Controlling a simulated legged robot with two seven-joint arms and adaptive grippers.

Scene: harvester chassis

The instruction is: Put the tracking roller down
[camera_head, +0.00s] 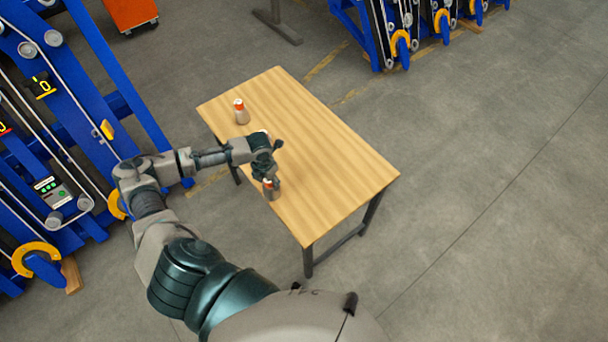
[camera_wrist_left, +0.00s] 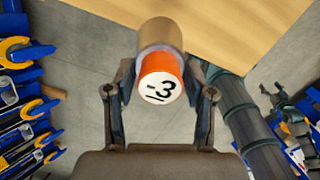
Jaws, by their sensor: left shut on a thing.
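The tracking roller (camera_head: 272,191) is a small grey-brown cylinder with an orange end. In the left wrist view the roller (camera_wrist_left: 162,75) shows a white end face marked "-3". My left gripper (camera_head: 265,177) is shut on it, with one finger on each side in the left wrist view (camera_wrist_left: 160,98). In the head view it appears at the left long edge of the wooden table (camera_head: 325,160). I cannot tell whether it touches the tabletop.
A second roller with an orange top (camera_head: 241,112) stands near the table's far left end. The right part of the tabletop is bare. Blue racks (camera_head: 75,100) stand at the left, and more blue frames (camera_head: 375,35) stand at the back right.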

